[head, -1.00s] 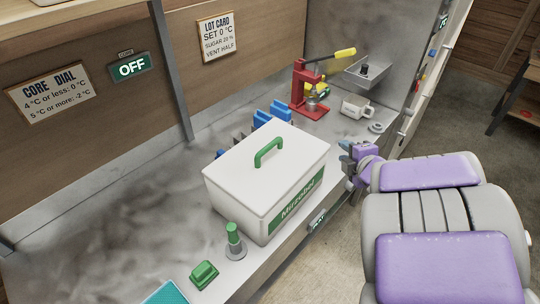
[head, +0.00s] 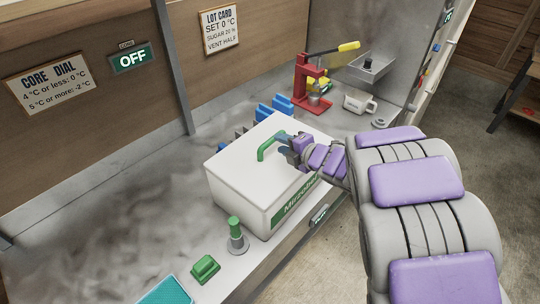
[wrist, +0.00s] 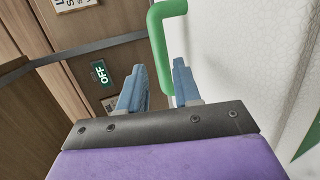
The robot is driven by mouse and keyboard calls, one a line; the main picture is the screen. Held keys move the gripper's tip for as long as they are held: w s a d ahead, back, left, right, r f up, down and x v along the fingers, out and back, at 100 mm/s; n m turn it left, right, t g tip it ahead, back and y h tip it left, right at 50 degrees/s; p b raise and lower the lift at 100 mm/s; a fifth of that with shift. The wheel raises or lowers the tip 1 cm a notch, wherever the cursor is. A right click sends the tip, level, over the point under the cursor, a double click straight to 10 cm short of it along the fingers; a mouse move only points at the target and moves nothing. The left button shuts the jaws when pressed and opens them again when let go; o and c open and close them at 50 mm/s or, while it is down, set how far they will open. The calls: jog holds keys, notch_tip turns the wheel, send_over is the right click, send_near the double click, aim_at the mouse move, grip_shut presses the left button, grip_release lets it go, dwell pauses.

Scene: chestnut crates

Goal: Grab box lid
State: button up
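The white box lid (head: 240,163) sits on the white box (head: 236,201), which has a green label on its front. The lid's green handle (head: 266,148) stands up from its top. My gripper (head: 284,136) is over the lid at the handle's right end. In the wrist view, the two blue fingers of my gripper (wrist: 158,66) are apart. The green handle (wrist: 158,38) shows in the gap between them, closer to the right finger. I cannot tell whether either finger touches it. The box's far side is partly hidden.
Blue holders (head: 274,110) stand behind the box. The counter's left is clear.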

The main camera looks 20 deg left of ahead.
aim_at(274, 142)
jog(key=shift+w+a+f, duration=0.3)
jog(key=shift+w, duration=0.15)
jog(key=b+x, duration=0.1)
jog(key=x, duration=0.3)
jog(key=shift+s+a+f+b, duration=0.1)
jog(key=shift+a+f+b, duration=0.15)
jog(key=shift+b, duration=0.1)
jog(key=shift+a+f, duration=0.1)
jog(key=shift+a, duration=0.35)
jog(key=shift+d, duration=0.15)
jog(key=shift+d, duration=0.25)
jog(key=c, duration=0.3)
grip_shut()
jog(key=shift+a, duration=0.15)
